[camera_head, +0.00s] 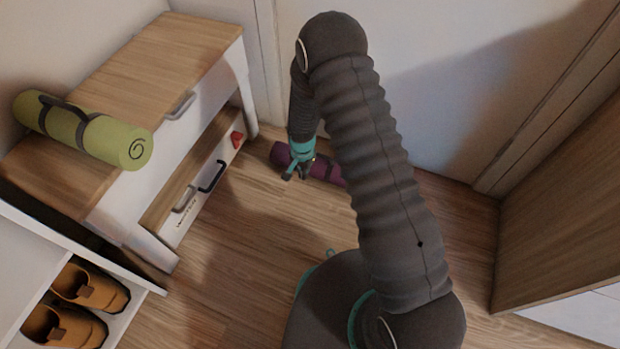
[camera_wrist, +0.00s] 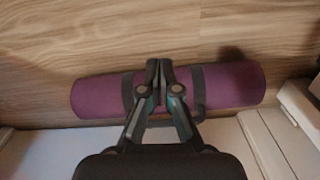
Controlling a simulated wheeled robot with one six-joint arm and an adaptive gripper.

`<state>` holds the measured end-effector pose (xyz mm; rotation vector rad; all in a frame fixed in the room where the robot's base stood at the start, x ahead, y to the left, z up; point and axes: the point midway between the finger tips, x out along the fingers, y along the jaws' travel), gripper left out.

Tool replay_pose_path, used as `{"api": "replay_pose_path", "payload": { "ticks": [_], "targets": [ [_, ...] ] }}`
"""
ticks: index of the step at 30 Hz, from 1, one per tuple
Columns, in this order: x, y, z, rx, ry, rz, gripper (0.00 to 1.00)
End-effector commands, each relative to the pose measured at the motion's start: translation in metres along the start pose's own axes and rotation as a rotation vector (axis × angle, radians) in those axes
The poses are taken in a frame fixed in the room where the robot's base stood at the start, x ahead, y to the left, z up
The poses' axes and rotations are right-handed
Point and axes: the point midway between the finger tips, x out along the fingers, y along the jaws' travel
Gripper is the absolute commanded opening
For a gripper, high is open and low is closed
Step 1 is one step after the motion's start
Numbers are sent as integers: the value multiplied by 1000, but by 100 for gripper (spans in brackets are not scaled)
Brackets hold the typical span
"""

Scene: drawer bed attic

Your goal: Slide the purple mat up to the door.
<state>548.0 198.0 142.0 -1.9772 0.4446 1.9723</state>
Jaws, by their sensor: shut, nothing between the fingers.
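The rolled purple mat (camera_head: 328,169) lies on the floor at the foot of the white door (camera_head: 430,90), partly hidden behind my arm in the head view. In the wrist view the mat (camera_wrist: 225,85) lies crosswise, with dark straps around it. Its lower edge runs close along a white surface; I cannot tell whether they touch. My gripper (camera_head: 297,174) is low by the mat, with its fingers shut and empty. In the wrist view the gripper's fingertips (camera_wrist: 159,65) overlap the middle of the mat between the straps. Contact is unclear.
A wood-topped drawer unit (camera_head: 175,50) stands at the left, with a green rolled mat (camera_head: 85,130) on it and an open lower drawer (camera_head: 195,185). A shoe rack (camera_head: 30,270) holds brown shoes at lower left. A wooden cabinet (camera_head: 560,200) stands right. Floor between is clear.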

Motion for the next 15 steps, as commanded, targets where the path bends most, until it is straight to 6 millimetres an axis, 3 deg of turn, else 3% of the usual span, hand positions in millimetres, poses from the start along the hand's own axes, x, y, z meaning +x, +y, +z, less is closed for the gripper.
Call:
{"api": "replay_pose_path", "payload": {
  "ticks": [15],
  "targets": [
    [88,0,3,-6,-4,4,0]
  ]
}}
